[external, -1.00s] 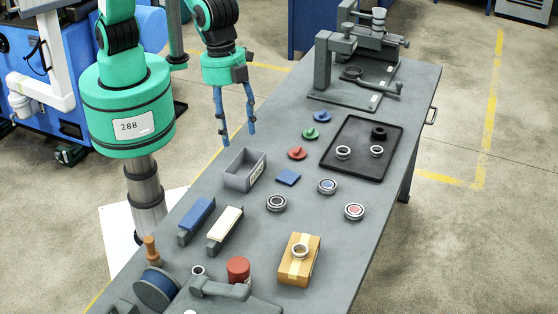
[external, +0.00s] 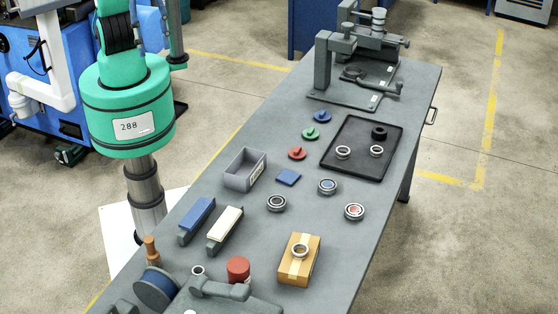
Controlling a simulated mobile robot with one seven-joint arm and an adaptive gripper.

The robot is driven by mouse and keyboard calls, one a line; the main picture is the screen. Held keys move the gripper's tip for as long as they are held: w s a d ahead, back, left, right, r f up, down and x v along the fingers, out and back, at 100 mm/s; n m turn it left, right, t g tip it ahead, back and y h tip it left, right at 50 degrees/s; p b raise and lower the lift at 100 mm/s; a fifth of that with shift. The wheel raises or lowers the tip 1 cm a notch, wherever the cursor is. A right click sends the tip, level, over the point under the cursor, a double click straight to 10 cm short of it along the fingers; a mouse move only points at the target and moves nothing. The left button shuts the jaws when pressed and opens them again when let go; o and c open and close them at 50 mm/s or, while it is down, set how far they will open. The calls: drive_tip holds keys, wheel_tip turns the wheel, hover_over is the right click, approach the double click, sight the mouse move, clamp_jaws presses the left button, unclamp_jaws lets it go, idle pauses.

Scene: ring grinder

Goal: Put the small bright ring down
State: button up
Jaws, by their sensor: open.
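Several bright rings show, and I cannot tell which one the task means. One bright ring (external: 300,257) lies on top of a taped cardboard box (external: 288,270) near the table's front. Two more bright rings, a left one (external: 343,158) and a right one (external: 377,156), lie flat and apart on the black tray (external: 352,167). A small pale ring (external: 198,276) shows at the near end, beside the grey machine part. My gripper is out of view; only my green column and upper arm show at the left.
A grey bin (external: 238,184), blue and white blocks, and red, green and blue knobbed discs stand on the grey table (external: 330,240). Thicker rings, a plain one (external: 276,207) and two with coloured centres, lie mid-table. A press-like fixture (external: 340,75) stands at the far end.

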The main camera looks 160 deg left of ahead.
drive_tip(key=s+d, duration=0.3)
drive_tip(key=s, duration=0.5)
drive_tip(key=s+d+f+n+t, duration=0.1)
drive_tip(key=s+d, duration=0.1)
drive_tip(key=s, duration=0.7)
drive_tip(key=shift+s+d+t, duration=0.2)
drive_tip(key=shift+d+t, duration=0.1)
drive_tip(key=shift+d, duration=0.1)
wheel_tip(320, 180, down, 15)
drive_tip(key=b, duration=1.5)
idle(3.8)
